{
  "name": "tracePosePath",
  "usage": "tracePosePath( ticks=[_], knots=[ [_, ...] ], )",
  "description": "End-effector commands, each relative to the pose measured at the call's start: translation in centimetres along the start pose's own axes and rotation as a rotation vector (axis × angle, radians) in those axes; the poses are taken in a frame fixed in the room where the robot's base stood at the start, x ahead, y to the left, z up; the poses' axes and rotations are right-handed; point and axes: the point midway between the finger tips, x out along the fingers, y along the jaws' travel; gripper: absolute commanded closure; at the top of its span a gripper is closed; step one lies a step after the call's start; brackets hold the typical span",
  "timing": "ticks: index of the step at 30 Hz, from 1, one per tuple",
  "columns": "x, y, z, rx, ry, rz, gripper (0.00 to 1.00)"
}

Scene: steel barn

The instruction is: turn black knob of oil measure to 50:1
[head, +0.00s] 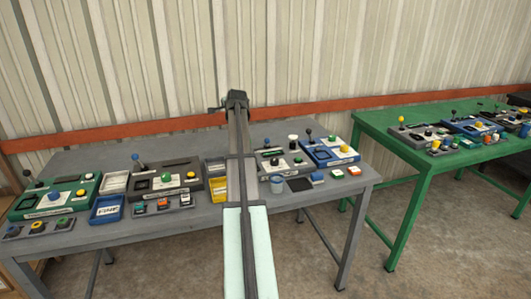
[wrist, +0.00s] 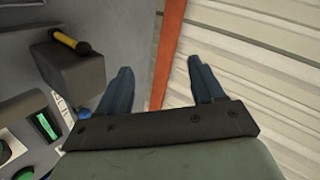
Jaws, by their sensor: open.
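Several control consoles stand on the grey table, and their labels are too small to read, so I cannot tell which is the oil measure. A dark grey console (head: 190,184) with a lever stands left of my arm. A grey console (head: 268,167) with dark round controls stands just right of it, partly hidden by my arm. A blue console (head: 318,152) is further right, and a green console (head: 85,187) is at the far left. My gripper (wrist: 163,80) is open and empty, its blue fingers wide apart. It is over the table's back, facing the wall.
In the wrist view, a grey block with a yellow-black handle (wrist: 70,42) and a green display (wrist: 46,125) are at left. Blue (head: 104,212) and yellow (head: 217,190) trays and small button boxes lie among the consoles. An orange rail (head: 130,130) crosses the corrugated wall. A green table (head: 385,125) stands right.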

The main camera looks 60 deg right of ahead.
Motion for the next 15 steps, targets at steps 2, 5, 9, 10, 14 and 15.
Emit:
tracePosePath(
  ticks=[2, 5, 9, 10, 14, 15],
  knots=[
    [-1.3, 0.3, -2.0, -0.027, 0.037, 0.030, 0.33],
    [-2.4, 1.4, -3.3, -0.064, 0.060, 0.101, 0.33],
    [-3.8, 3.5, -4.5, -0.106, 0.078, 0.223, 0.33],
    [-4.1, 3.9, -4.7, -0.113, 0.081, 0.250, 0.33],
    [-5.5, 6.3, -5.3, -0.145, 0.091, 0.392, 0.33],
    [-6.1, 7.2, -5.4, -0.153, 0.093, 0.444, 0.33]
  ],
)
